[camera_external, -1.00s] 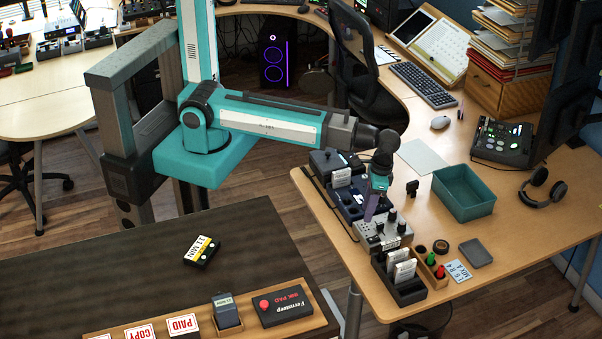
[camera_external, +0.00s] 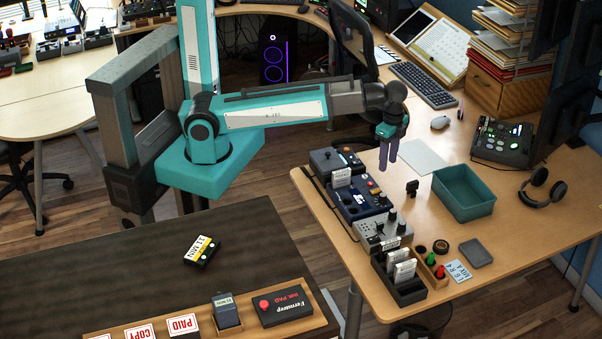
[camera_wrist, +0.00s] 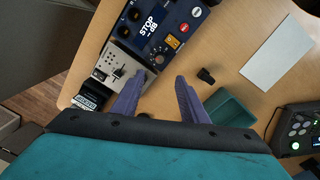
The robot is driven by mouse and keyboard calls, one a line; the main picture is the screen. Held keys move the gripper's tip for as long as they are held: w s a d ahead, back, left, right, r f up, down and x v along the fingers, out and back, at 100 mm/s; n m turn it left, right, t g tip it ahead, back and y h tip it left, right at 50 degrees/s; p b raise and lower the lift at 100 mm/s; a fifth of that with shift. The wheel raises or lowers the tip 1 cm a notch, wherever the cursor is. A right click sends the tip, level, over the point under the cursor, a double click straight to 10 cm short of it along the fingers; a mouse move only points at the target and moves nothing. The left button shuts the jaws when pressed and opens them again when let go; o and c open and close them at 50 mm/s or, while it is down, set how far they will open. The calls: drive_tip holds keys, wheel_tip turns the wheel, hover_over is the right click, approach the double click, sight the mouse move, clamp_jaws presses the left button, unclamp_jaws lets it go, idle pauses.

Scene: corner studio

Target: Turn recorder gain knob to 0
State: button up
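The blue device (camera_external: 362,203), likely the recorder, sits on the wooden desk with knobs and a red button. In the wrist view the blue device (camera_wrist: 160,30) shows at the top, with "STOP" and "dB" lettering and a dark knob (camera_wrist: 173,42) beside an orange patch. I cannot read which knob is gain or where its pointer stands. My gripper (camera_external: 387,164) hangs above the desk, up and to the right of the device. In the wrist view my gripper (camera_wrist: 160,79) has its two purple fingers apart, with nothing between them.
A grey panel with knobs (camera_external: 383,236) adjoins the blue device. A small black item (camera_external: 412,188) stands between it and the teal tray (camera_external: 464,192). A white sheet (camera_external: 420,157) lies behind. A black card holder (camera_external: 400,285) is in front.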

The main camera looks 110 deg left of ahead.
sight(383, 195)
drive_tip(key=shift+f, duration=0.1)
idle(0.3)
drive_tip(key=shift+d+f+p, duration=0.2)
drive_tip(key=shift+f+p, duration=1.4)
drive_tip(key=shift+f, duration=5.2)
clamp_jaws()
